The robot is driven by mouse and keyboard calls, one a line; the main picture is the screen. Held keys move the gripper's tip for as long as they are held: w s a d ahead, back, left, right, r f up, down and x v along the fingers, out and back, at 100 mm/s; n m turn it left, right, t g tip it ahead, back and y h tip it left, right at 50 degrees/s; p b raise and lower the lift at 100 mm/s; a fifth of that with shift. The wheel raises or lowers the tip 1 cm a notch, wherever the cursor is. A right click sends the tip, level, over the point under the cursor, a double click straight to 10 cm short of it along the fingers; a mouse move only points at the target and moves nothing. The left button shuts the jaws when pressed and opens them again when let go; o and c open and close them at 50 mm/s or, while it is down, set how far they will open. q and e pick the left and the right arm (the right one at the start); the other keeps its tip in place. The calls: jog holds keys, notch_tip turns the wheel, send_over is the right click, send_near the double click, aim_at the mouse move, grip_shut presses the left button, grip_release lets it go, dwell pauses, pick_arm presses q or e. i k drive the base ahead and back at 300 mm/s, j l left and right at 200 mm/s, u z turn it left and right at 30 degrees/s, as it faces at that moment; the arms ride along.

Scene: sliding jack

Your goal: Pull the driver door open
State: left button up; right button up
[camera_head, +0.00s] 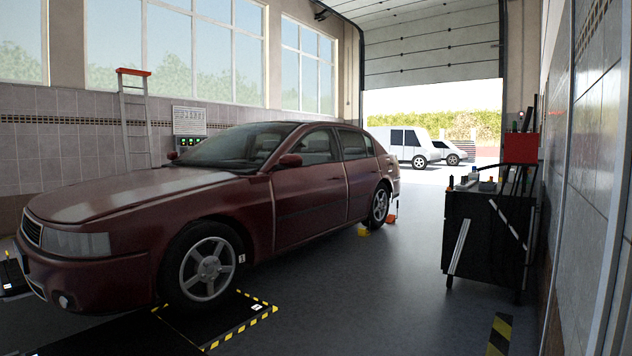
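A dark red sedan (130,207) stands at the left, its nose toward the lower left. The driver door (308,199) is the front door on the side facing me. It looks shut, flush with the body, with a side mirror (290,160) at its front edge. The door handle is too small to make out clearly. Neither of my grippers shows in the head view, and the door stands some distance from the camera.
A black tool cart (487,240) stands at the right near the tiled wall. A black plate with yellow-striped edges (240,318) lies by the front wheel. Grey floor (370,290) between car and cart is clear. A ladder (134,120) leans at the back wall.

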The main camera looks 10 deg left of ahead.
aim_at(311, 199)
jog(key=i, duration=6.65)
jog(key=j+u, duration=0.05)
jog(key=j, duration=0.15)
